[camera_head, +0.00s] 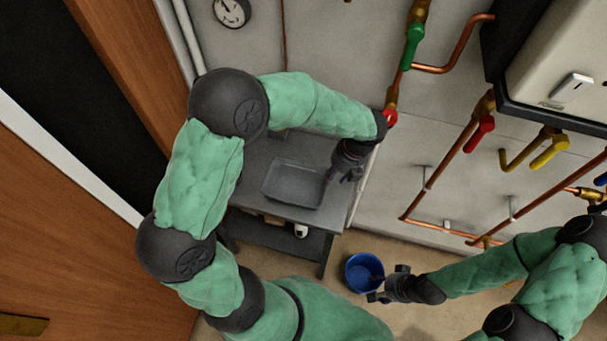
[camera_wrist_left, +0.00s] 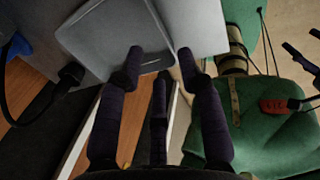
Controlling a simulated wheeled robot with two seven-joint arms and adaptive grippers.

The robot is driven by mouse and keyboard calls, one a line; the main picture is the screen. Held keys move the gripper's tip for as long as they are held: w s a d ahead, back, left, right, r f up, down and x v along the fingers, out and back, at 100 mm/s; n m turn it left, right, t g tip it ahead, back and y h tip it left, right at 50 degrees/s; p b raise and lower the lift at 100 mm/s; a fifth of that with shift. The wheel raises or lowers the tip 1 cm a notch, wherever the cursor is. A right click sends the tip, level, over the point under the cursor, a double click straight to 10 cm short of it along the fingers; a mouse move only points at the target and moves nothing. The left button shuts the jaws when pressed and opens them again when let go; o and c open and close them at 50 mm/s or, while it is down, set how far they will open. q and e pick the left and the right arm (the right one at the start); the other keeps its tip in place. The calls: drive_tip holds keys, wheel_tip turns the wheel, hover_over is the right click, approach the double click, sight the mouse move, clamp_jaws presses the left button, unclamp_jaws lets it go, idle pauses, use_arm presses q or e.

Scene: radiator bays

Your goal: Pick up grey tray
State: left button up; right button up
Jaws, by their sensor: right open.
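The grey tray (camera_head: 292,184) is a shallow rectangular tray lying on a grey table (camera_head: 334,214). My left gripper (camera_head: 345,176) is at the tray's right side in the head view. In the left wrist view, the fingers of my left gripper (camera_wrist_left: 160,60) are spread, with the edge of the grey tray (camera_wrist_left: 110,40) near the gap between their tips. I cannot tell whether they touch it. My right gripper (camera_head: 376,290) is open and empty, low beside a blue bucket (camera_head: 361,268).
Copper pipes with a green valve (camera_head: 413,44), red valves (camera_head: 480,132) and yellow valves (camera_head: 549,151) run along the wall. A white boiler (camera_head: 560,60) hangs at the upper right. A wooden door (camera_head: 80,230) stands at the left. A lower shelf under the table holds small items.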

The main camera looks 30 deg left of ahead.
use_arm(q)
drive_tip(key=b+x, duration=0.1)
drive_tip(key=x, duration=0.4)
drive_tip(key=shift+f, duration=0.35)
drive_tip(key=b+x, duration=0.2)
drive_tip(key=x, duration=0.3)
drive_tip(key=shift+w+a, duration=0.1)
clamp_jaws()
